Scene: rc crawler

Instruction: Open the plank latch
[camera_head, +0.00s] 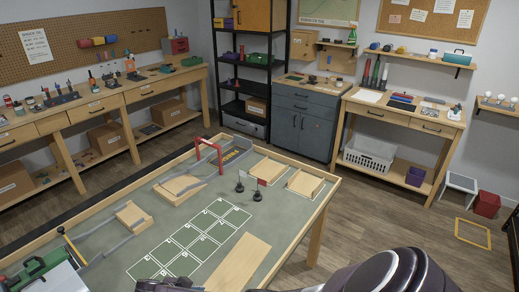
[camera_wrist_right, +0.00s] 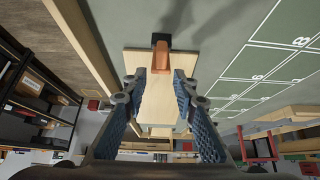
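The light wooden plank (camera_head: 240,262) lies on the grey-green table top, right of the white-lined grid. Its near end is cut off in the head view. In the right wrist view, an orange latch piece (camera_wrist_right: 161,56) with a black block (camera_wrist_right: 161,40) behind it sits at one end of the plank (camera_wrist_right: 157,105). My right gripper (camera_wrist_right: 158,92) is open, its blue-padded fingers apart on either side of the plank, with the latch beyond the fingertips. I cannot tell whether they touch the plank. My left gripper is not identifiable in these frames.
The course table has a raised wooden rim (camera_head: 312,220). On it stand a red gate (camera_head: 208,152), wooden ramps, a small flag (camera_head: 257,188) and a green item (camera_head: 40,268) at the left edge. My dark arm fills the bottom right. The grid (camera_head: 190,240) is clear.

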